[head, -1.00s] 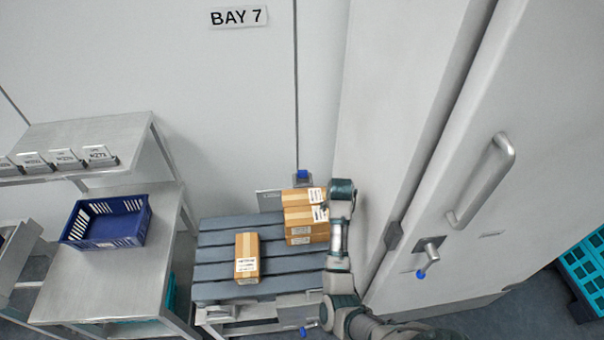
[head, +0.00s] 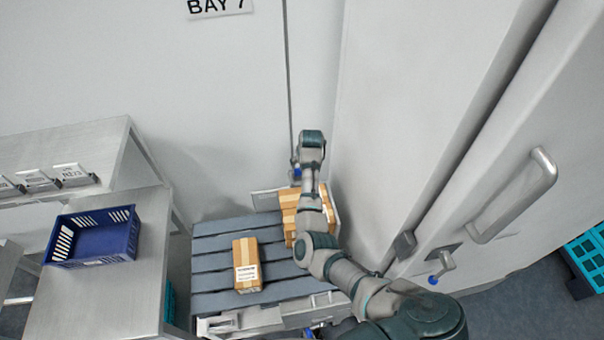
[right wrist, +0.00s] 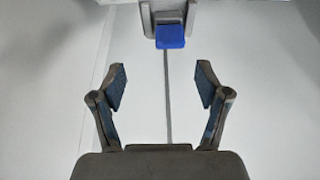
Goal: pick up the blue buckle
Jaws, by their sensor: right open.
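The blue buckle (right wrist: 171,37) sits in a grey bracket (right wrist: 148,15) at the top of the right wrist view. In the head view a sliver of the buckle (head: 297,172) shows beside my right wrist, low on the wall behind the pallet. My right gripper (right wrist: 163,85) is open and empty. Its two fingers are spread left and right, with the buckle ahead of them, centred roughly between them and not touching. In the head view the fingers are hidden behind my right wrist. My left gripper is in neither view.
Cartons (head: 288,205) stand on the grey slatted pallet (head: 215,265) under my right arm, with another carton (head: 247,252) nearer. A blue crate (head: 120,255) is on the steel table at left. A white door with a handle (head: 515,195) stands close at right.

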